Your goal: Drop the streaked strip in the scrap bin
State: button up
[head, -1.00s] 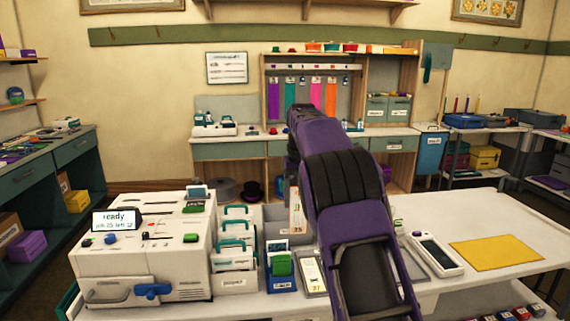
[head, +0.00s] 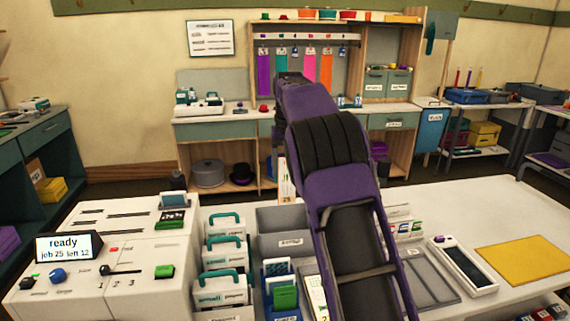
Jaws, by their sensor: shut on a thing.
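A white strip (head: 286,185) with orange marks and a dark number hangs upright left of my arm, partly hidden by it. Whether it is streaked is too small to tell. My gripper (head: 281,156) is mostly hidden behind my arm, just above the strip, and is shut on the strip's upper end. A grey open bin (head: 289,243) with a white label stands on the table below the strip. The label is too small to read, so I cannot tell whether it is the scrap bin.
A white machine (head: 150,255) with a "ready" screen (head: 69,248) stands at the left. Teal-handled boxes (head: 224,257) and a blue card holder (head: 279,268) stand close to the bin. Right of my arm lie a grey tray (head: 428,278), a handheld device (head: 464,264) and a yellow sheet (head: 522,259).

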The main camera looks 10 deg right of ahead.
aim_at(287, 179)
jog(key=shift+s+f, duration=0.15)
jog(key=shift+f, duration=0.85)
notch_tip(287, 179, down, 2)
jog(key=shift+f+b, duration=0.1)
jog(key=shift+b, duration=1.05)
jog(key=shift+f+b, duration=0.5)
jog(key=shift+f, duration=0.6)
jog(key=o, duration=0.9)
jog(key=shift+r, duration=0.1)
jog(key=r+p, duration=0.1)
jog(key=r, duration=0.4)
jog(key=s+r+p, duration=0.1)
jog(key=r, duration=0.5)
jog(key=s+r+p, duration=0.1)
jog(key=r, duration=0.5)
